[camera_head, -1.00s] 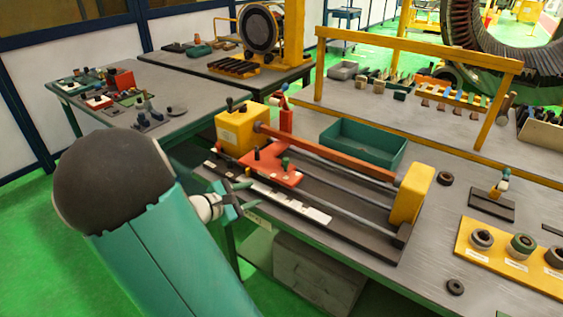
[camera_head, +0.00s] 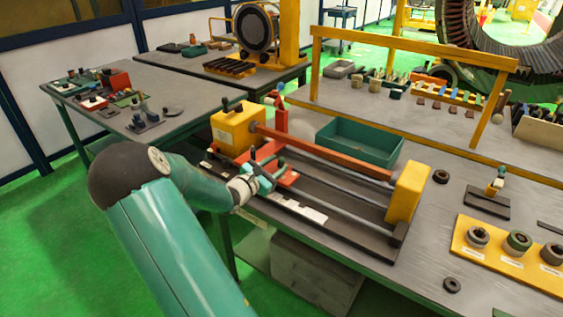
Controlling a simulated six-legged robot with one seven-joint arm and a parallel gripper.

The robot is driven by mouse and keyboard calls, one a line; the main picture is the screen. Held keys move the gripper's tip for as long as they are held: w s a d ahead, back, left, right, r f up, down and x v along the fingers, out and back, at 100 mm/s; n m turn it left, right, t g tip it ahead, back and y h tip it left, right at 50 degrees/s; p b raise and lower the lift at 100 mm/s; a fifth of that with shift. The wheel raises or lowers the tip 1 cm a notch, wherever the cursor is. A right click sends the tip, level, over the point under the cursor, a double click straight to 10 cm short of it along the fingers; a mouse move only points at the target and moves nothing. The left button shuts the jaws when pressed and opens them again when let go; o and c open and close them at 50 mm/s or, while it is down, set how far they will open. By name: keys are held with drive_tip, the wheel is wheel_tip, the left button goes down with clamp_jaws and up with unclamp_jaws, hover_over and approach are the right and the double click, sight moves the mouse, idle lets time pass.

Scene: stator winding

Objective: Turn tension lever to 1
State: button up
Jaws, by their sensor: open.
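The winding machine has a yellow headstock (camera_head: 236,130), an orange-brown bar (camera_head: 325,152), a yellow end block (camera_head: 408,193) and a red carriage (camera_head: 286,178) on rails. A red upright (camera_head: 279,122) with a small light-coloured top stands behind the headstock. I cannot tell which part is the tension lever, and no number is readable. My gripper (camera_head: 267,165) is open, with its fingers spread over the near side of the red carriage. It covers part of the carriage and its dark knobs. Whether it touches anything is unclear.
A green bin (camera_head: 360,142) sits behind the machine. A small lever stand (camera_head: 490,200) and a yellow tray (camera_head: 515,255) with rings are at the right. A yellow frame (camera_head: 400,50) rises behind. A side table (camera_head: 165,100) with small parts is at the left.

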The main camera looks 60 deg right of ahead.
sight(281, 164)
drive_tip(key=shift+x, duration=1.6)
clamp_jaws()
drive_tip(key=shift+w+m+g, duration=0.15)
drive_tip(key=shift+m+g, duration=0.15)
drive_tip(key=shift+g, duration=0.1)
drive_tip(key=m+g+y, duration=0.1)
drive_tip(key=g, duration=0.1)
drive_tip(key=w+m+g+y, duration=0.1)
drive_tip(key=m+g, duration=0.1)
drive_tip(key=shift+w+a+g, duration=0.1)
drive_tip(key=shift+a+g, duration=0.1)
drive_tip(key=shift+g, duration=0.1)
drive_tip(key=shift+w+m+g+y, duration=0.25)
drive_tip(key=shift+m+g+y, duration=0.5)
drive_tip(key=shift+g+y, duration=0.05)
drive_tip(key=shift+w+m+g+y, duration=0.2)
drive_tip(key=shift+m+g+y, duration=0.5)
drive_tip(key=shift+g+y, duration=0.1)
drive_tip(key=shift+w+m+g+y, duration=0.25)
drive_tip(key=shift+m+g+y, duration=0.5)
drive_tip(key=shift+g+y, duration=0.05)
drive_tip(key=shift+a, duration=0.1)
